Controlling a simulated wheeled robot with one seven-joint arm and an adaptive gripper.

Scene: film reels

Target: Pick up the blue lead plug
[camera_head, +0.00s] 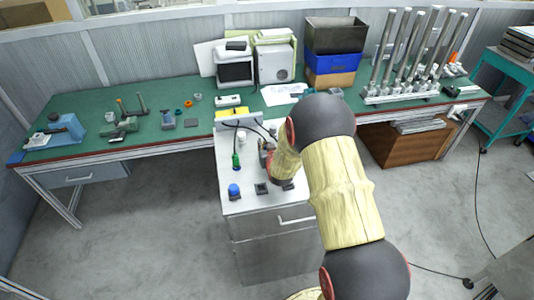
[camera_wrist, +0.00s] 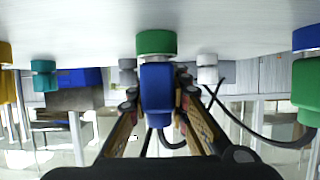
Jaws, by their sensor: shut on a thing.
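In the wrist view, which looks upside down, a blue plug (camera_wrist: 157,92) with a dark lead sits between the two fingers of my gripper (camera_wrist: 157,103). The fingers are shut on its sides. A green round piece (camera_wrist: 156,42) adjoins the plug on the side of the white surface; I cannot tell whether the two are joined.
A white cabinet (camera_head: 228,208) stands below my arm. On it are a green plug (camera_head: 236,161) with a dark lead and a blue round piece (camera_head: 234,189). The green workbench (camera_head: 75,147) behind holds tools, boxes and metal posts.

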